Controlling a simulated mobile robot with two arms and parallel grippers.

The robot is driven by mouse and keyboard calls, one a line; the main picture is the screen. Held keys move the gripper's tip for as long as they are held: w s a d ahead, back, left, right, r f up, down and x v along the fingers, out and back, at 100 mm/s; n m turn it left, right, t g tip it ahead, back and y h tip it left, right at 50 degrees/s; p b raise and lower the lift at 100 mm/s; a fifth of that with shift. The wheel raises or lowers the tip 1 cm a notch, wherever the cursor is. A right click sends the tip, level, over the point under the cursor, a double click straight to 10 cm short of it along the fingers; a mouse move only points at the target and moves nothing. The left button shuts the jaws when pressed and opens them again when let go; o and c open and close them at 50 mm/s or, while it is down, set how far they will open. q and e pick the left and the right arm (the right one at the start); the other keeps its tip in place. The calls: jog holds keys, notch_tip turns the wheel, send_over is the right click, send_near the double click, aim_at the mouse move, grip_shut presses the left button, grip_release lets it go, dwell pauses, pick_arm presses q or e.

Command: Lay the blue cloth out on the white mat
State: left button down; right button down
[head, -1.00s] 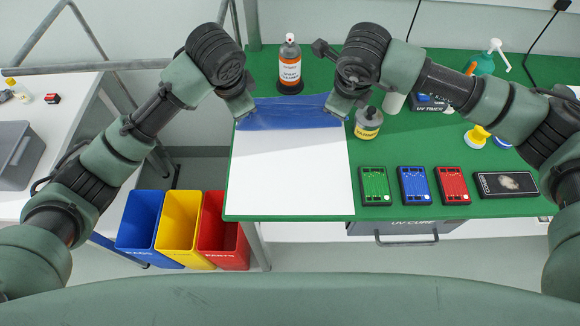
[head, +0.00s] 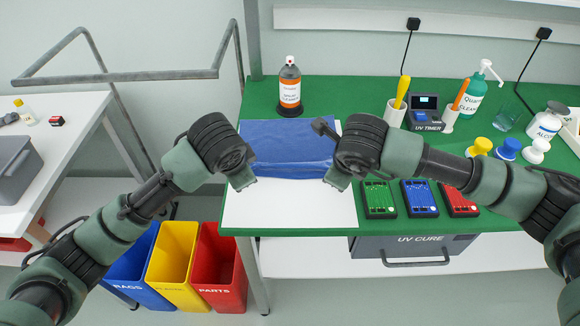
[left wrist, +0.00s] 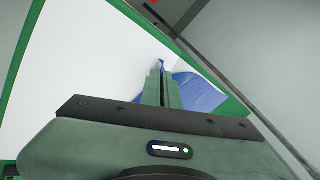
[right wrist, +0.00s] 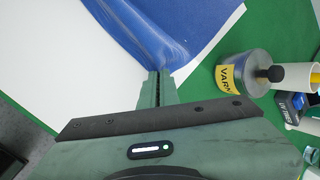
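The blue cloth (head: 290,150) covers the far part of the white mat (head: 290,210), with its near edge stretched between my grippers and a fold along it. The near part of the mat is bare. My left gripper (head: 243,182) is at the cloth's near left corner; in the left wrist view its fingers (left wrist: 161,72) are closed with blue cloth (left wrist: 195,92) at the tips. My right gripper (head: 337,180) is at the near right corner; in the right wrist view its fingers (right wrist: 158,78) are shut on the cloth's edge (right wrist: 165,40). My right forearm hides part of the cloth's right side.
An orange-labelled spray bottle (head: 289,88) stands behind the mat. A varnish jar (right wrist: 243,72) is close to the right gripper. Green, blue and red boards (head: 419,198) lie right of the mat. Blue, yellow and red bins (head: 220,268) stand below the table's left edge.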

pick_arm(q)
jog(key=c, duration=1.3)
grip_release()
jog(key=shift+a, duration=0.25)
pick_arm(e)
jog(key=c, duration=1.3)
grip_release()
jog(key=shift+d, duration=0.2)
pick_arm(q)
jog(key=shift+s+d+f, duration=0.1)
jog(key=shift+d, duration=0.1)
pick_arm(e)
jog(key=shift+s+a+f, duration=0.1)
jog(key=shift+s+a, duration=0.05)
